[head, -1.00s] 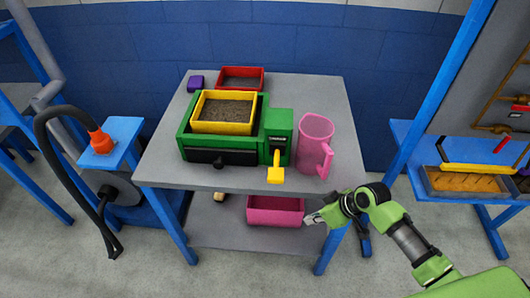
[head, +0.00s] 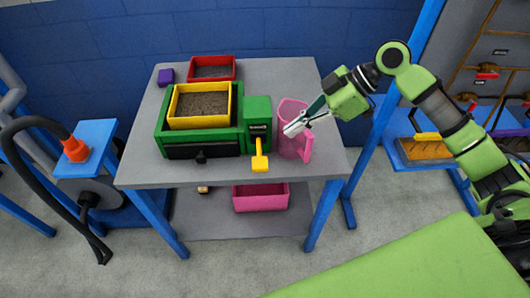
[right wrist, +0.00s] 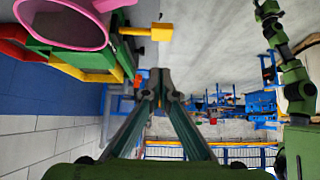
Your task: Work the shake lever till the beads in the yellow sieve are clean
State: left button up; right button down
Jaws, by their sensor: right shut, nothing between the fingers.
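The yellow sieve (head: 199,123) sits in the green shaker box (head: 163,132) on the table and holds grey-brown grainy material; I cannot make out single beads. The shake lever (head: 260,162) has a yellow handle and sticks out at the front right of the box; it also shows in the right wrist view (right wrist: 161,32). My right gripper (head: 291,130) is shut and empty. In the head view its fingers overlap the pink jug, right of the lever and apart from it. Whether they touch the jug is unclear. My left gripper is not seen.
The pink jug (head: 287,108) stands right of the box, close to the lever. A red tray (head: 212,79) and a purple block (head: 166,76) are behind. A pink bin (head: 260,204) is on the lower shelf. The table (head: 160,175) is clear in front.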

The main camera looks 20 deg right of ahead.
jog(key=shift+d+r, duration=0.1)
jog(key=shift+r, duration=0.5)
jog(key=p, duration=0.3)
send_over(255, 162)
jog(key=s+d, duration=0.1)
jog(key=d, duration=0.2)
notch_tip(255, 162, down, 6)
jog(key=shift+f, duration=0.2)
notch_tip(255, 162, down, 4)
jog(key=shift+a+r+p, duration=0.15)
jog(key=shift+p, duration=0.2)
jog(key=shift+f, duration=0.55)
